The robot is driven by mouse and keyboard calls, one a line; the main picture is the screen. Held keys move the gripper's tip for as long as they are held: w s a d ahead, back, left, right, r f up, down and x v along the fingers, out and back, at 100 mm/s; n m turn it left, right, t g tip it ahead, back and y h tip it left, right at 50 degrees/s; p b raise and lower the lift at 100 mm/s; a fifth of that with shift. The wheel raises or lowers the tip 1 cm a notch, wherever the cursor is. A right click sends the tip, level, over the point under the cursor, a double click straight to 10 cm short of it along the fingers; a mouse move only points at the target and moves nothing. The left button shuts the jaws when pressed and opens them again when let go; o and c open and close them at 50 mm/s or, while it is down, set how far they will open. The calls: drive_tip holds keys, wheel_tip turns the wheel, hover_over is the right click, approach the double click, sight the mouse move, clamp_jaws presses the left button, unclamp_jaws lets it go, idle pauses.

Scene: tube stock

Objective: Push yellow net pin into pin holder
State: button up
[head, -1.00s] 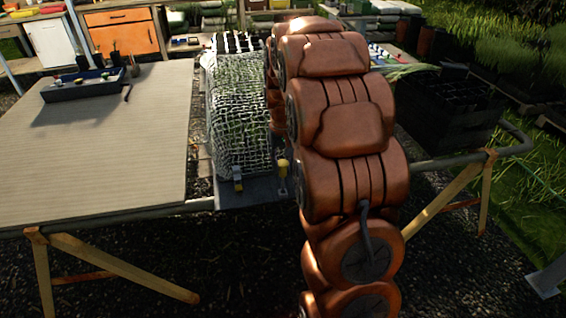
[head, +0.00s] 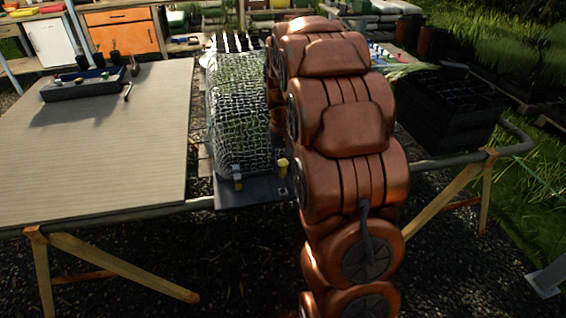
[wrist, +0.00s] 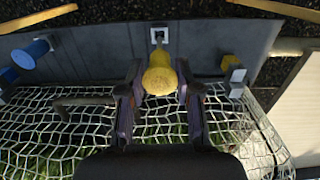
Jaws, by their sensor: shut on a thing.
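The yellow net pin (wrist: 158,78) is between the two fingers of my gripper (wrist: 159,88) in the wrist view. My gripper is shut on it. In the head view the pin's yellow top (head: 282,164) shows just left of my arm. The pin holder (wrist: 159,35) is a small pale square with a dark opening, on a grey strip. It also shows in the head view (head: 283,190). The pin's top appears just below the holder in the wrist view, and I cannot tell whether its tip touches the opening. My gripper is hidden behind my arm in the head view.
White netting (head: 238,120) covers the bed behind the grey strip (wrist: 90,50). A second yellow-topped pin (wrist: 231,64) stands at the right in the wrist view and a blue one (wrist: 30,54) at the left.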

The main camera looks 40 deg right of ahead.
sight(283, 173)
drive_tip(key=shift+f+b, duration=1.1)
drive_tip(key=shift+f, duration=2.05)
idle(1.4)
drive_tip(key=o, duration=1)
drive_tip(key=shift+o, duration=0.2)
drive_tip(key=o, duration=0.7)
drive_tip(key=shift+r, duration=0.2)
drive_tip(key=shift+r, duration=1.05)
drive_tip(key=shift+r+p, duration=0.1)
drive_tip(key=shift+p, duration=0.2)
drive_tip(key=shift+r+p, duration=0.65)
drive_tip(key=shift+r, duration=2.05)
